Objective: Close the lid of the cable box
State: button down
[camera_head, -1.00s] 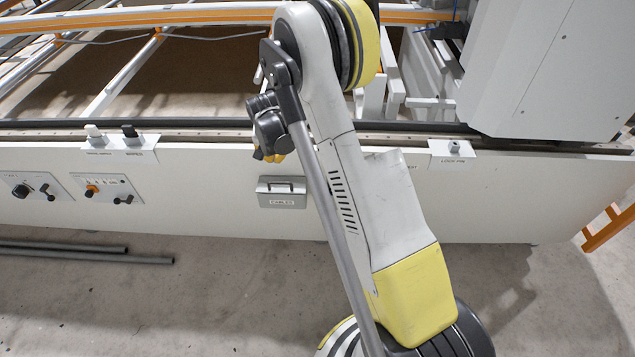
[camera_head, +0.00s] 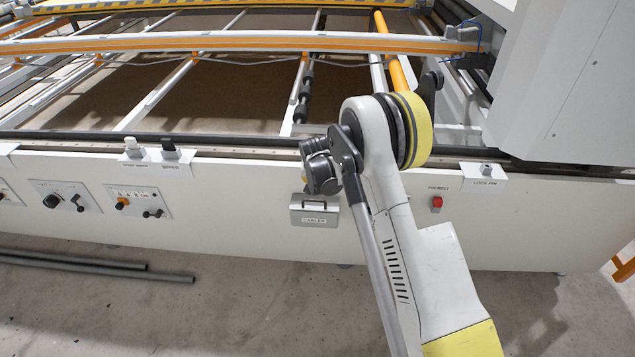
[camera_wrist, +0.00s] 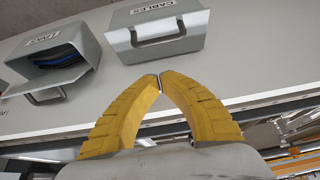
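The cable box (camera_head: 315,212) is a grey box labelled CABLES with a dark handle, on the front of the white gantry beam. In the wrist view the cable box (camera_wrist: 157,32) is at the top middle, its label upside down. I see no gap at its lid, which looks shut. My gripper (camera_wrist: 160,80) has yellow fingers that meet at the tips with nothing between them. The fingertips appear below the box's handle in that picture; I cannot tell whether they touch it. In the head view my wrist is just above the box.
A second grey box (camera_wrist: 60,58), left in the wrist view, stands open with dark and blue contents. A red button (camera_head: 437,203) is right of the cable box. Control panels (camera_head: 137,202) are to the left. Dark pipes (camera_head: 100,264) lie on the floor.

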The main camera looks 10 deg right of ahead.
aim_at(317, 201)
jog(key=f+b, duration=0.1)
jog(key=f, duration=0.1)
jog(key=s+f, duration=0.1)
jog(key=f, duration=0.1)
jog(key=shift+a+f+b, duration=0.2)
jog(key=shift+b, duration=0.15)
jog(key=shift+s+a+f+b, duration=0.15)
jog(key=shift+s+f+b, duration=0.35)
jog(key=shift+f+b, duration=0.3)
jog(key=shift+r, duration=0.1)
jog(key=r+p, duration=0.1)
jog(key=r, duration=0.2)
jog(key=r+p, duration=0.1)
jog(key=r, duration=0.1)
jog(key=shift+w+d+p, duration=0.2)
jog(key=shift+w+p, duration=0.1)
jog(key=shift+p, duration=0.05)
jog(key=s+p+v, duration=0.1)
jog(key=p+v, duration=0.2)
jog(key=v, duration=0.6)
jog(key=shift+s+a+f, duration=0.2)
jog(key=shift+a+f, duration=0.1)
